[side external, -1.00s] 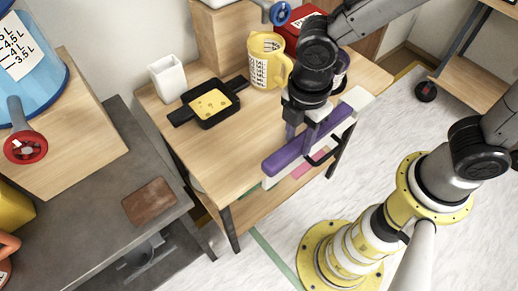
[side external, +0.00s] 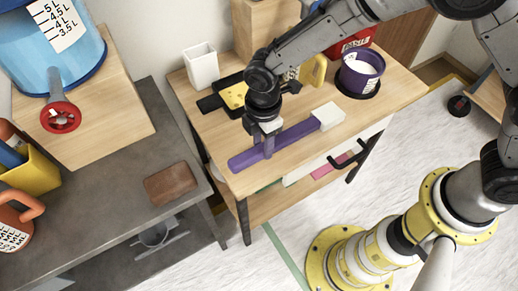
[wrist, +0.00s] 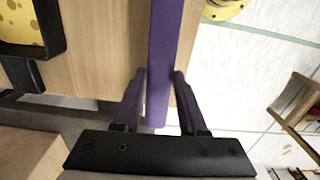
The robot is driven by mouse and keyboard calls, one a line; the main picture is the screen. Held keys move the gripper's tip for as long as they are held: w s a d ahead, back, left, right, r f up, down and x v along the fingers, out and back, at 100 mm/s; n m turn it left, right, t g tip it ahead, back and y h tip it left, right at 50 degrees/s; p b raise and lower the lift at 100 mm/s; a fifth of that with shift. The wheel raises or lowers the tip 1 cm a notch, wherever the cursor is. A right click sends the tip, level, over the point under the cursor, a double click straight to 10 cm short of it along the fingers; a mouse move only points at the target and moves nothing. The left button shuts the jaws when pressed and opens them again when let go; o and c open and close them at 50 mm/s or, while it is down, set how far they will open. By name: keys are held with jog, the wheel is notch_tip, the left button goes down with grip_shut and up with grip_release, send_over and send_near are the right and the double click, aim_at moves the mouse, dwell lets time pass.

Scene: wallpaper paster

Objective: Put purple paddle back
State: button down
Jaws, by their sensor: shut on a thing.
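The purple paddle (side external: 292,137), a long purple bar with a white block (side external: 328,115) at its right end, lies level along the front of the wooden table (side external: 212,125). I cannot tell whether it rests on the top or hovers just above. My gripper (side external: 268,152) points down and is shut on the paddle left of its middle. In the wrist view the paddle (wrist: 170,50) runs between the two purple-toned fingers of my gripper (wrist: 160,75). A purple tub (side external: 350,80) with white contents stands at the table's back right, on a dark round base.
A black tray (side external: 212,103) with a yellow sponge-like piece, a white cup (side external: 201,67) and a yellow jug (side external: 319,70), partly behind my arm, stand behind the paddle. A red box (side external: 355,40) is at the back. A grey bench (side external: 120,140) holds a brown block (side external: 170,184).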

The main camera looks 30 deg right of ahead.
jog(key=shift+w+a+f, duration=0.15)
jog(key=shift+w+f, duration=0.05)
jog(key=shift+f, duration=0.75)
jog(key=shift+w+a+f, duration=0.15)
jog(key=shift+f, duration=0.8)
jog(key=shift+c, duration=2.2)
grip_release()
jog(key=shift+f, duration=0.1)
notch_tip(320, 180, up, 14)
jog(key=shift+d+f, duration=0.15)
jog(key=shift+d, duration=0.1)
